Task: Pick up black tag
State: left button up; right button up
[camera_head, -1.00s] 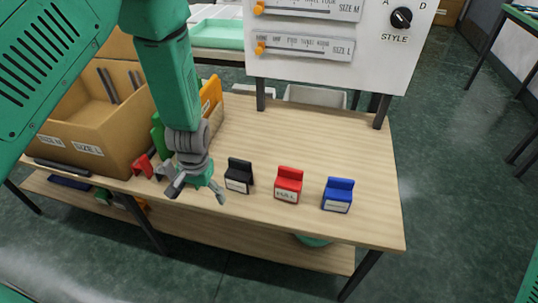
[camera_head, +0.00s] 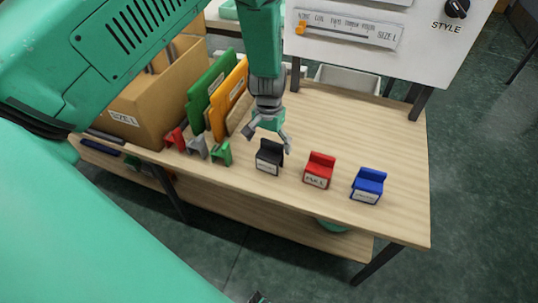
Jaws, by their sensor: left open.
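The black tag (camera_head: 269,157) stands on the wooden table near its front edge, with a white label on its front. I cannot tell whether a finger touches the tag. No tag is held. My right gripper is not clearly in view.
A red tag (camera_head: 319,170) and a blue tag (camera_head: 368,185) stand to the right of the black one. Small red, grey and green pieces (camera_head: 221,153) sit to the left, before green and orange boards (camera_head: 229,98) and a cardboard box (camera_head: 160,108). A white panel (camera_head: 440,45) stands behind.

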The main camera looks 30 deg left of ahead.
aim_at(271, 151)
pick_arm(q)
jog(key=f, duration=0.4)
jog(key=shift+w+d, duration=0.1)
jog(key=shift+d, duration=0.25)
jog(key=shift+d+f, duration=0.2)
jog(key=shift+d, duration=0.25)
jog(key=shift+a, duration=0.1)
jog(key=shift+a+f, duration=0.15)
jog(key=shift+a, duration=0.35)
jog(key=c, duration=1)
jog(key=shift+d, duration=0.1)
jog(key=shift+d, duration=0.1)
